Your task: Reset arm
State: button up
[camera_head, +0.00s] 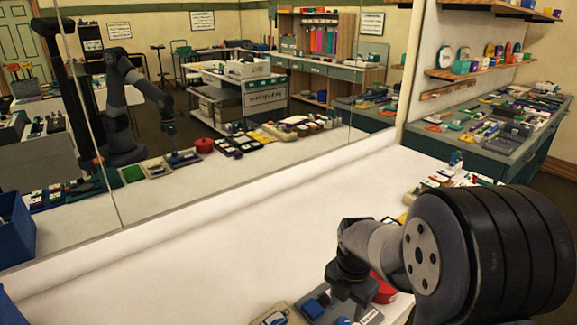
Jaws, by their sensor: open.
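My arm reaches in from the lower right, and its large dark joint fills that corner. My gripper (350,297) points down near the bottom edge of the picture, over the near side of the white counter (225,262). It is open, and I see nothing held in it. A blue item (314,307) on a tray lies just left of it. A red round item (384,290) is just right of it, partly hidden by my arm. The fingertips are small and dark, so I cannot tell whether they touch anything.
A tall mirror-like panel (250,160) stands along the counter's back and seems to reflect my arm. A blue bin (15,228) is at the left edge. Small items (455,178) crowd the counter's right end. A green side table (480,150) is beyond. The counter's middle is clear.

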aim_at(343, 321)
notch_tip(343, 321, down, 6)
jog(key=shift+r, duration=0.1)
dwell(0.6)
